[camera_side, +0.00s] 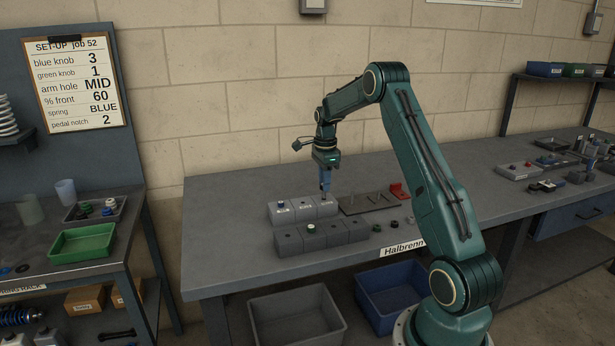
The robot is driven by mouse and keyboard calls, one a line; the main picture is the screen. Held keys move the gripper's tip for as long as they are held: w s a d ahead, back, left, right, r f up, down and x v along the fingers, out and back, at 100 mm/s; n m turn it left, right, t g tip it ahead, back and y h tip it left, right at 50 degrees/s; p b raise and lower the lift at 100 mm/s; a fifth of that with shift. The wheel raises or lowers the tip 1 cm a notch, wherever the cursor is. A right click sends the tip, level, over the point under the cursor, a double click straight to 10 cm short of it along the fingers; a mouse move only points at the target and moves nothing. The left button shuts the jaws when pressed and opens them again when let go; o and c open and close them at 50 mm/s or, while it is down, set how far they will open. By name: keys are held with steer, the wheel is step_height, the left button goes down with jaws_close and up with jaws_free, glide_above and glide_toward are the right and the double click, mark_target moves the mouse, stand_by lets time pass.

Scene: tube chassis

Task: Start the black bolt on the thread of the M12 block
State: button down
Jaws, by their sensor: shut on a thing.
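My gripper (326,188) points straight down over the right end of the back row of grey blocks (325,207). It is shut on a small part that is mostly hidden between the fingers, apparently the black bolt. The held part is at or just above the top of the right-hand block; I cannot tell whether they touch or whether any thread is engaged. The back-row blocks carry small labels too small to read, so I cannot tell which is M12.
A dark plate with pins (369,201) and a red piece (398,191) are to the right. Small loose round parts (393,225) lie in front of the plate. The bench's left end is clear.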

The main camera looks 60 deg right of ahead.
steer(key=shift+f, duration=1.5)
steer(key=c, duration=1.1)
jaws_free()
steer(key=shift+c, duration=0.2)
step_height(320, 180, up, 14)
